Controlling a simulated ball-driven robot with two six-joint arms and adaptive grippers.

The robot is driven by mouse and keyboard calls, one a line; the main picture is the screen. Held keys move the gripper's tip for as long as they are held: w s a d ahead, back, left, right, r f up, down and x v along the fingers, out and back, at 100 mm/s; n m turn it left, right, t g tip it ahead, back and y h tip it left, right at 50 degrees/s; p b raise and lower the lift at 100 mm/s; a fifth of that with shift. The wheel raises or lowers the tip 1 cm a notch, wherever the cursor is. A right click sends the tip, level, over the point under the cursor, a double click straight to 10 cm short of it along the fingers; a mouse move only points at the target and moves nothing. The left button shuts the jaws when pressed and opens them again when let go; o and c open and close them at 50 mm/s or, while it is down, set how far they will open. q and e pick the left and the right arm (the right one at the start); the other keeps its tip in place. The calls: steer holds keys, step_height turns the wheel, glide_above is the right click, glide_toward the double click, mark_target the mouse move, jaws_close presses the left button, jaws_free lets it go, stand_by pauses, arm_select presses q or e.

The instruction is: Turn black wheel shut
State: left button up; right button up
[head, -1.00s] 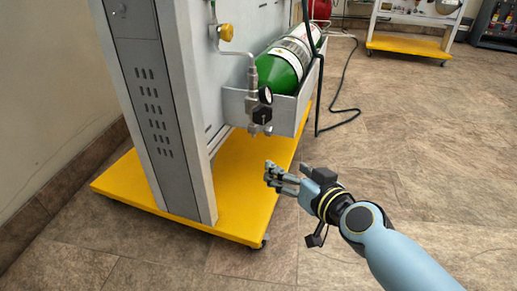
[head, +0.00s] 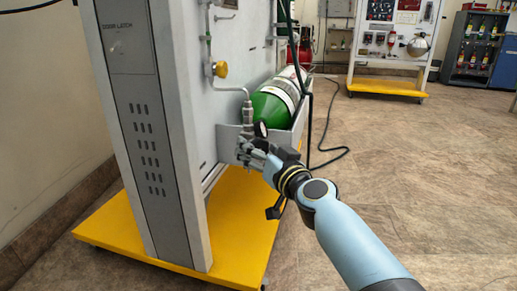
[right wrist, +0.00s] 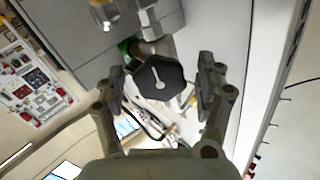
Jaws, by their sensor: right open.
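The black wheel (right wrist: 158,86), a dark faceted knob with a pale mark on its face, shows in the right wrist view between the two fingers of my right gripper (right wrist: 162,76). The gripper is open, with gaps showing on both sides of the wheel. In the head view my right gripper (head: 250,152) is at the valve below the bent metal pipe (head: 247,108) and hides the wheel. A round gauge (head: 261,129) shows just above the fingers. My left gripper is not in view.
A green cylinder (head: 271,106) lies in a grey tray (head: 229,137) behind the valve. The grey cabinet post (head: 150,140) stands to the left on a yellow base (head: 234,215). Open floor lies to the right.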

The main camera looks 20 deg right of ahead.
steer(key=shift+w, duration=0.25)
steer(key=c, duration=1.2)
steer(key=shift+o, duration=0.2)
